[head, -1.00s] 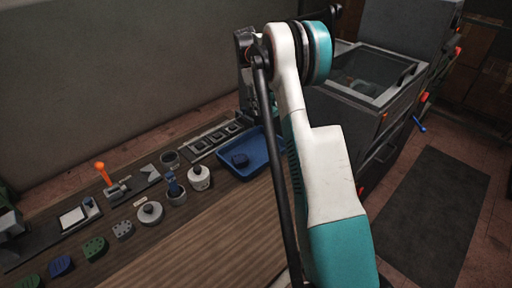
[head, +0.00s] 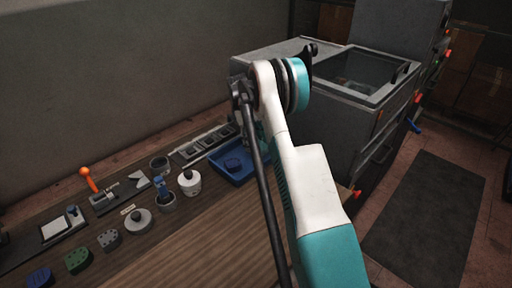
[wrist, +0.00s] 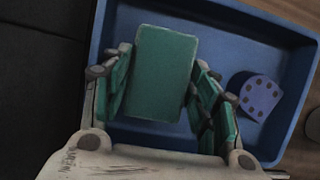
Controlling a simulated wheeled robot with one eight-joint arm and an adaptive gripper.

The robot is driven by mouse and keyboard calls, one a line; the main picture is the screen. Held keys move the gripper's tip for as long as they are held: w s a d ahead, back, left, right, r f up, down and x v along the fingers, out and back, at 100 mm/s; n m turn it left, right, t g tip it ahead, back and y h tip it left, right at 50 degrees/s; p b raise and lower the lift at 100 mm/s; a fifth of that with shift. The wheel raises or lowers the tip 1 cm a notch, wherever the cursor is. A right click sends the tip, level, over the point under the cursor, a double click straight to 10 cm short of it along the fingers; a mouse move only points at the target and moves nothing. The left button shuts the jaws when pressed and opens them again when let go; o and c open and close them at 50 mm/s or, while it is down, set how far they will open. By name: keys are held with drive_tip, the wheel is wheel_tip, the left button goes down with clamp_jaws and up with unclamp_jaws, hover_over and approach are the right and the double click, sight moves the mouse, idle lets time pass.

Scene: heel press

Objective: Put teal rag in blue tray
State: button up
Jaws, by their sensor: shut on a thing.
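The teal rag (wrist: 162,75) is a flat rectangular piece between the fingers of my gripper (wrist: 165,98) in the wrist view. My gripper is shut on it. The rag and fingers appear over the inside of the blue tray (wrist: 215,18); I cannot tell whether the rag touches the tray floor. The blue tray also shows in the head view (head: 238,176), partly behind my arm. In the head view the rag and my fingertips are hidden by my arm.
A blue dotted piece (wrist: 260,96) lies in the right part of the tray. A white pot (head: 190,182), grey lidded pot (head: 138,221) and orange-knobbed lever (head: 88,178) stand left on the bench. A grey machine (head: 345,95) stands behind right.

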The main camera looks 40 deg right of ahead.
drive_tip(key=shift+f, duration=0.6)
drive_tip(key=shift+f, duration=0.1)
drive_tip(key=o, duration=1)
drive_tip(key=shift+o, duration=0.2)
drive_tip(key=p+v, duration=0.3)
drive_tip(key=v, duration=0.9)
drive_tip(key=shift+p, duration=0.3)
drive_tip(key=shift+s, duration=0.1)
